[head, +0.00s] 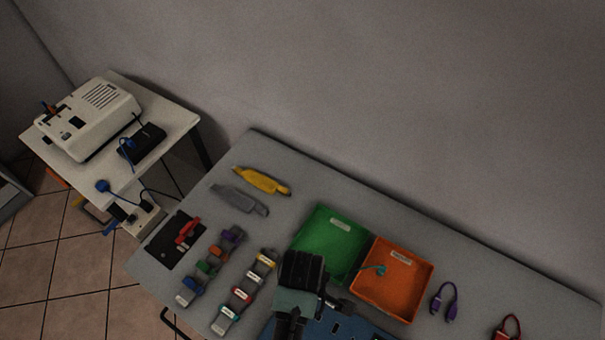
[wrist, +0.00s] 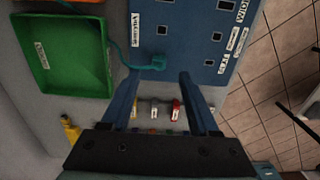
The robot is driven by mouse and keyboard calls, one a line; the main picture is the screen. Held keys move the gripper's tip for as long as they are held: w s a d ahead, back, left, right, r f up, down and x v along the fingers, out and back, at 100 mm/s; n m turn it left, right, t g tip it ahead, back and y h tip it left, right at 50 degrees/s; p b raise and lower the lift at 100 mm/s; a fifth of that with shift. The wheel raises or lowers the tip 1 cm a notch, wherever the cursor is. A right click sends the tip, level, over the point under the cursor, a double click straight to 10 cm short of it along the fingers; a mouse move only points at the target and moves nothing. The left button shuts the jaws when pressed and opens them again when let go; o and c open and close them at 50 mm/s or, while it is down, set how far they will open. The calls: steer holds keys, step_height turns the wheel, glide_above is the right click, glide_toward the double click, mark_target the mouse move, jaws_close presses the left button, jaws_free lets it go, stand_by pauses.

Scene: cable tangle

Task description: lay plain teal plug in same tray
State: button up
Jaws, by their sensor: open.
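My gripper (wrist: 161,82) is open, its two fingers apart with nothing held between them. A teal plug (wrist: 156,64) lies at the edge of the blue panel (wrist: 182,45), just beyond the fingertips in the wrist view. Its teal cable runs left and up from it. In the head view, a teal end (head: 379,269) of the cable lies in the orange tray (head: 424,286), near its left wall. My arm hides the panel-side plug there. The green tray (head: 318,232) adjoins the orange one and looks empty.
Labelled strips with coloured pieces (head: 244,292) lie left of my arm. Purple (head: 443,303) and red (head: 508,328) cables lie right of the trays. A side table holds a white machine (head: 88,118).

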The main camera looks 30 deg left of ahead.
step_height(320, 180, down, 6)
stand_by(0.4)
jaws_close()
stand_by(0.5)
